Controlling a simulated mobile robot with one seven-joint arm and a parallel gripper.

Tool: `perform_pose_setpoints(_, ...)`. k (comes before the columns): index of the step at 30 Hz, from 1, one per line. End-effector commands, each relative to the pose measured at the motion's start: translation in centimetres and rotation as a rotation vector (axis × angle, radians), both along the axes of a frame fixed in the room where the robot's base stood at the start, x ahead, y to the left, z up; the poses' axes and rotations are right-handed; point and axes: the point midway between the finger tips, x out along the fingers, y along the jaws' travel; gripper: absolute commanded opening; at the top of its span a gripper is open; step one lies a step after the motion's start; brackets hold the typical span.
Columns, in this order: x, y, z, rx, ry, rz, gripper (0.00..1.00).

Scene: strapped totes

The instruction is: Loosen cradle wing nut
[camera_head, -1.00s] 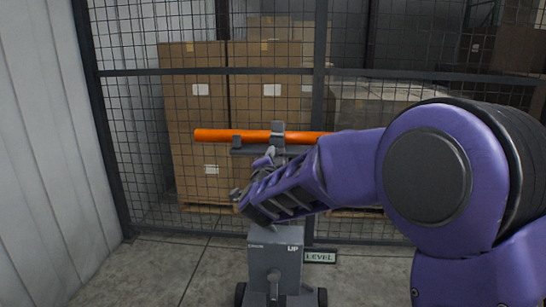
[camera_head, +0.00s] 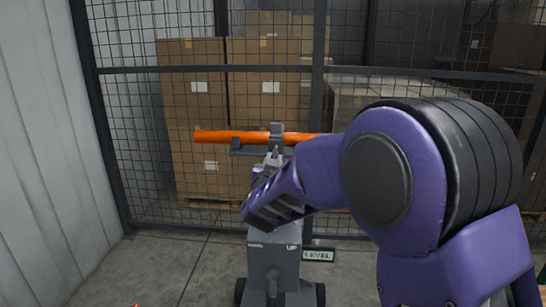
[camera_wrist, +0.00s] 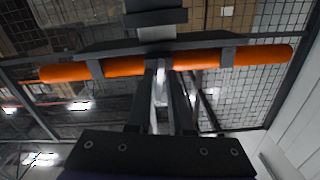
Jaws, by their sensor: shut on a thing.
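An orange tube (camera_head: 218,136) lies level in a dark grey cradle (camera_head: 245,150) on top of a grey wheeled stand (camera_head: 273,262). The stand's housing is marked "UP". In the wrist view the orange tube (camera_wrist: 75,72) crosses above my gripper (camera_wrist: 164,70), with the cradle bar (camera_wrist: 110,47) along it. My gripper's two dark fingers reach up under the middle of the cradle and are shut on a small light piece (camera_wrist: 160,88), which appears to be the wing nut. Its shape is mostly hidden between the fingers. In the head view my wrist hides the fingertips.
A small "LEVEL" plate (camera_head: 318,254) is beside the stand. Behind is a black mesh fence (camera_head: 135,150) with stacked cardboard boxes (camera_head: 190,100) beyond it. A corrugated wall (camera_head: 40,170) is at left. The floor left of the stand is clear.

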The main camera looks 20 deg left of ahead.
Motion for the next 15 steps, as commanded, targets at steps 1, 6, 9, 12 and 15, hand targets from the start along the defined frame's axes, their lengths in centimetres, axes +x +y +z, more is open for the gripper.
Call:
perform_pose_setpoints(1,-0.01,0.03,0.40,-0.043,-0.015,0.000,0.00)
perform_pose_setpoints(6,0.02,-0.05,0.42,-0.200,-0.052,0.000,0.00)
perform_pose_setpoints(9,0.00,-0.05,0.44,-0.292,-0.073,0.001,0.00)
perform_pose_setpoints(12,0.05,-0.16,0.46,-0.385,-0.096,0.000,0.00)
perform_pose_setpoints(15,0.04,-0.15,0.45,-0.479,-0.118,0.001,0.00)
